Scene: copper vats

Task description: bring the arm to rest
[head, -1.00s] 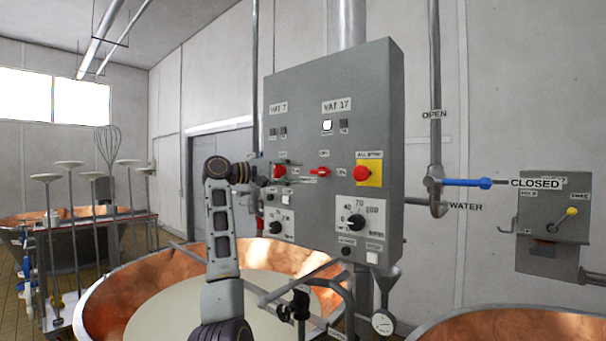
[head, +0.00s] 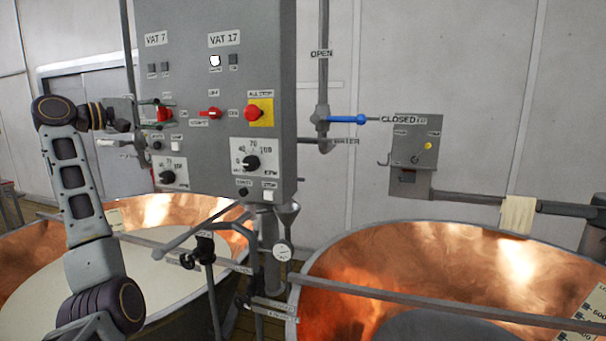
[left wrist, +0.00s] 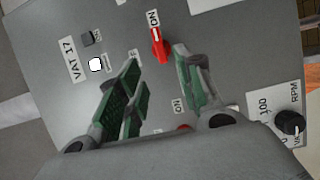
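My left arm (head: 75,180) rises from the bottom left of the head view and bends right at the top. Its gripper (head: 148,122) is at the left edge of the grey control panel (head: 265,30), in front of the VAT 7 side. In the left wrist view the gripper (left wrist: 160,85) is open, with green-padded fingers apart and nothing between them but the panel face behind. A red switch (left wrist: 159,46) marked ON shows beyond the fingertips, apart from them. A red part lower down is mostly hidden. My right gripper is not in view.
The panel carries a red VAT 17 switch (head: 210,113), a red stop button (head: 253,112) on yellow, and dials. A copper vat (head: 400,255) stands at right, another (head: 160,210) behind my arm. A blue valve handle (head: 346,119) is on the wall pipe.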

